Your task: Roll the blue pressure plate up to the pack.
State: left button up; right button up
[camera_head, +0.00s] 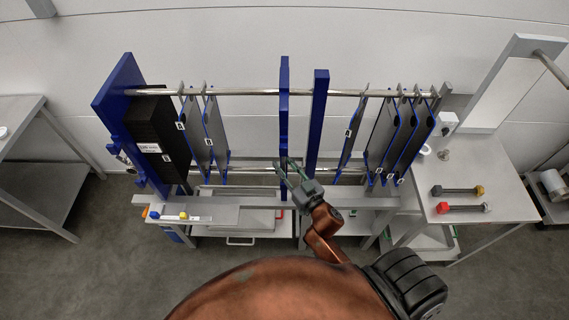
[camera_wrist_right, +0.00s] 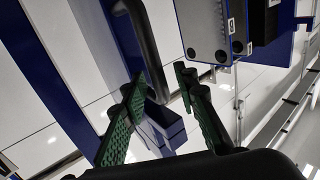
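Two tall narrow blue uprights stand mid-rack, seen nearly edge-on: a left one (camera_head: 284,100) and a right one (camera_head: 318,115). I cannot tell for certain which is the pressure plate. The pack (camera_head: 152,125) is a dark block of plates against the blue end plate (camera_head: 117,100) at the left. My right gripper (camera_head: 290,164) is low beside the left upright. In the right wrist view its green-padded fingers (camera_wrist_right: 160,105) are spread apart, with a dark curved handle (camera_wrist_right: 143,45) beyond and between them; contact is not clear. My left gripper is not in view.
Loose plates hang left (camera_head: 212,125) and right (camera_head: 395,135) of the uprights. A steel top rail (camera_head: 245,92) spans the rack. The rail between the left hanging plates and uprights is clear.

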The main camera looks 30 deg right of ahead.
jog(key=shift+c, duration=0.2)
grip_shut()
dwell(0.6)
